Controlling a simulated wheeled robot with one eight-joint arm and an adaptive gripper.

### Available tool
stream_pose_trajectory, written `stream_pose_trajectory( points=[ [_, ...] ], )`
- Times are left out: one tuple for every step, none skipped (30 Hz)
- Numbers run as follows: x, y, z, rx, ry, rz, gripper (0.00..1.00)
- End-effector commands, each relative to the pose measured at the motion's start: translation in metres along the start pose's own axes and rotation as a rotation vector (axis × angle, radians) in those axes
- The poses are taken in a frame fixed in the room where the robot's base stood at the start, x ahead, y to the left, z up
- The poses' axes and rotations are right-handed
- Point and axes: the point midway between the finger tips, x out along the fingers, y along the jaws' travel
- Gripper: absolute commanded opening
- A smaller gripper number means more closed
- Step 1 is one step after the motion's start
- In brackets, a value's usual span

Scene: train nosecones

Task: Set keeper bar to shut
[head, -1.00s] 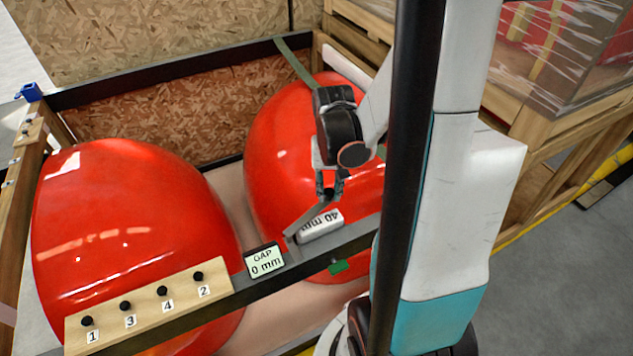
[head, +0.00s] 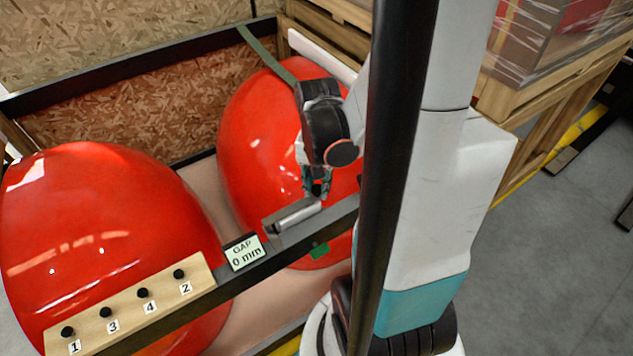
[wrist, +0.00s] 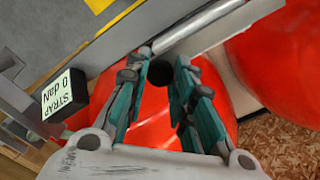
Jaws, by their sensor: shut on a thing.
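The keeper bar seems to be the grey metal bar (head: 297,215) lying along the dark front rail (head: 285,243) in the head view. In the wrist view a silver bar (wrist: 178,38) runs just beyond my fingertips. My gripper (head: 318,192) is at the bar's right end, in front of the right red nosecone. In the wrist view its teal-padded fingers (wrist: 158,72) are on either side of a black round knob (wrist: 160,72), and are shut on it. How the knob joins the bar is hidden.
Two red nosecones (head: 95,230) (head: 255,125) sit in the crate. A gap display (head: 245,252) reads 0 mm. A strap display (wrist: 66,95) reads 0 daN. A numbered board with black pegs (head: 130,300) is at front left. A green strap (head: 265,52) crosses the right cone.

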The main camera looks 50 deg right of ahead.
Motion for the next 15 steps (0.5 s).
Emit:
stream_pose_trajectory(
  points=[
    [0.0002, 0.0012, 0.0012, 0.001, -0.002, 0.003, 0.0],
    [0.0002, 0.0013, 0.0012, 0.001, -0.002, 0.003, 0.0],
    [0.0002, 0.0013, 0.0013, 0.0, -0.002, 0.003, 0.0],
    [0.0003, 0.0014, 0.0013, 0.0, -0.002, 0.003, 0.0],
    [0.0003, 0.0014, 0.0014, 0.0, -0.003, 0.003, 0.27],
    [0.0003, 0.0014, 0.0015, 0.0, -0.003, 0.003, 0.36],
    [0.0003, 0.0014, 0.0015, 0.0, -0.003, 0.003, 0.43],
    [0.0003, 0.0013, 0.0014, 0.0, -0.003, 0.003, 0.44],
    [0.0003, 0.0012, 0.0013, 0.0, -0.002, 0.003, 0.44],
    [0.0003, 0.0011, 0.0012, -0.001, -0.002, 0.003, 0.44],
    [0.0003, 0.0011, 0.0011, -0.001, -0.002, 0.002, 0.44],
    [0.0003, 0.001, 0.0011, -0.001, -0.002, 0.002, 0.44],
    [0.0003, 0.0009, 0.001, -0.001, -0.002, 0.002, 0.44],
    [0.0002, 0.0009, 0.001, -0.001, -0.002, 0.002, 0.44],
    [0.0002, 0.0008, 0.0009, -0.001, -0.002, 0.002, 0.44]
  ],
)
